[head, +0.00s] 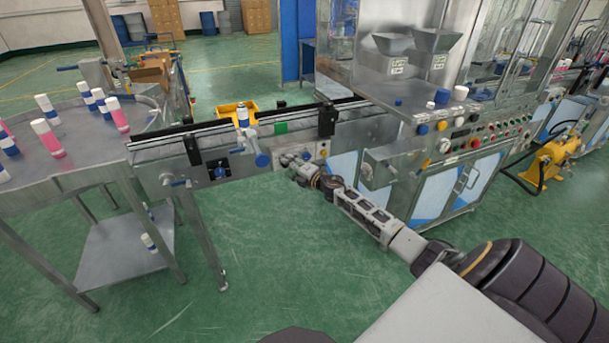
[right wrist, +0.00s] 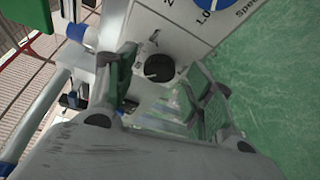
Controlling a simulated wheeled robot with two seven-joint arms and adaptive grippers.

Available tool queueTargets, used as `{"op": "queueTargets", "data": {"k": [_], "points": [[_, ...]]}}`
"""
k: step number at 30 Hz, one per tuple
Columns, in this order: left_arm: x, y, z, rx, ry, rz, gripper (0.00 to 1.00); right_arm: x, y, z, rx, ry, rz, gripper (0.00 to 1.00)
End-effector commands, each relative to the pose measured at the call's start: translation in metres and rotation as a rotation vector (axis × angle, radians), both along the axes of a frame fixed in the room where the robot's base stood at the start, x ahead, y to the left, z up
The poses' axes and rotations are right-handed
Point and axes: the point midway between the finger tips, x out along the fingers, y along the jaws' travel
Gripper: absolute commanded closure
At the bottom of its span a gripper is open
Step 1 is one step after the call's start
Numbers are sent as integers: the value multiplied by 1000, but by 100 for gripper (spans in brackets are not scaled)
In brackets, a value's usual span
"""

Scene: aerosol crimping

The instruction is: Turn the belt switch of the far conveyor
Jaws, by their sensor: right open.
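The conveyor (head: 165,153) runs from the round table to the filling machine. On its front side a pale control panel (head: 321,152) shows, partly covered by my right gripper (head: 293,161). In the right wrist view, a round black knob (right wrist: 159,68) stands on a white plate with printed marks, beside a blue dial (right wrist: 206,3) with speed lettering. My right gripper (right wrist: 163,88) is open there, its green-grey fingers on either side of the knob and apart from it, as far as I can tell. My left gripper is not in view.
The green floor (head: 270,260) in front is clear.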

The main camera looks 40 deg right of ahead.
Motion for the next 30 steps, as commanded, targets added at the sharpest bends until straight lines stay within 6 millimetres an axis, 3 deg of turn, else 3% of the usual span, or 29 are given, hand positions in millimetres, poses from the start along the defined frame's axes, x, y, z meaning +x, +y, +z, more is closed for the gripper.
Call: {"op": "queueTargets", "data": {"k": [30], "points": [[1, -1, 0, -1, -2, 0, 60, -65, -9, 5, 0, 0, 2, 47]]}}
